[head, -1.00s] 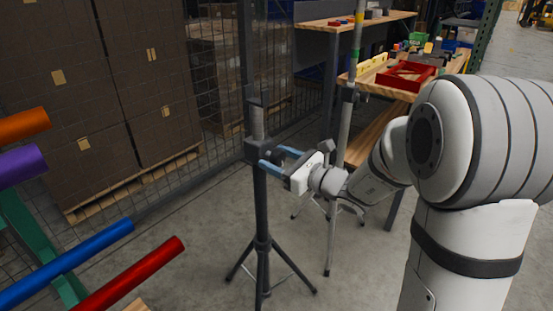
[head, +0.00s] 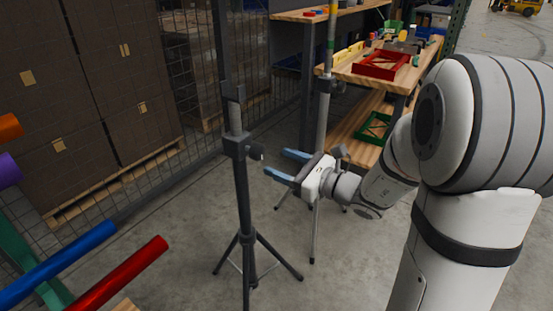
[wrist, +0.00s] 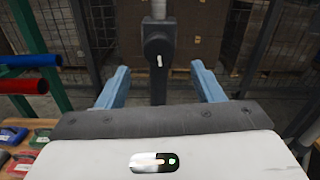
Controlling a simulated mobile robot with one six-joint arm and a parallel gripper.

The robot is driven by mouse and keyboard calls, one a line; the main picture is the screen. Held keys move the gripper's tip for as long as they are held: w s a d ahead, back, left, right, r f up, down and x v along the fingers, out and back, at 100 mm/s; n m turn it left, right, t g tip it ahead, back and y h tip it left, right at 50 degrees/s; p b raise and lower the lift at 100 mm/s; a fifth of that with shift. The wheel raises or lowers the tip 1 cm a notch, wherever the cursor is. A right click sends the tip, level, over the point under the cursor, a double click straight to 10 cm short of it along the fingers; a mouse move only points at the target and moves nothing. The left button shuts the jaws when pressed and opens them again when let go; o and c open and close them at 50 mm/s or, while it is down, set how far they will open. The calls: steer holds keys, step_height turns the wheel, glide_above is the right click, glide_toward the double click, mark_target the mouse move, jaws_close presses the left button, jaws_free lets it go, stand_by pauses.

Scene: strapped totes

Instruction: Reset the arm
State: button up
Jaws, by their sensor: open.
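My gripper (head: 283,164) is open and empty, with two blue fingers pointing left in the head view. It is just right of a dark tripod stand (head: 240,190), apart from the stand's clamp block. In the wrist view, my gripper (wrist: 160,88) has its fingers spread wide, and the stand's clamp block (wrist: 159,40) shows beyond and between them. Nothing is between the fingertips in the head view.
A second tripod stand (head: 320,135) is behind my gripper. A wooden workbench (head: 350,72) holds a red frame (head: 380,64). Blue (head: 60,264) and red (head: 120,272) tubes stick out at lower left. Stacked dark boxes (head: 80,100) stand behind mesh fencing. Some floor is clear.

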steer(key=s+a+r+n+g+h+p, duration=0.2)
steer(key=s+r+n+g+p, duration=0.25)
steer(key=s+n+p, duration=0.2)
steer(key=s+a+r+n+g+h+p, duration=0.1)
steer(key=s+a+r+n+g+p, duration=0.1)
steer(key=s+r+n+g+p, duration=0.45)
steer(key=s+d+r+n+t+h+p, duration=0.1)
steer(key=s+d+r+n+h+p, duration=0.3)
steer(key=d+n+h+p, duration=0.1)
steer(key=s+d+r+n+t+h+p, duration=0.1)
steer(key=s+d+r+n+h+p, duration=0.3)
steer(key=d+r+n+h+p, duration=0.1)
steer(key=d+n+h+p, duration=0.1)
steer(key=d+p, duration=0.1)
steer(key=d, duration=0.1)
steer(key=shift+t, duration=0.3)
steer(key=shift+d, duration=0.1)
steer(key=shift+c, duration=0.3)
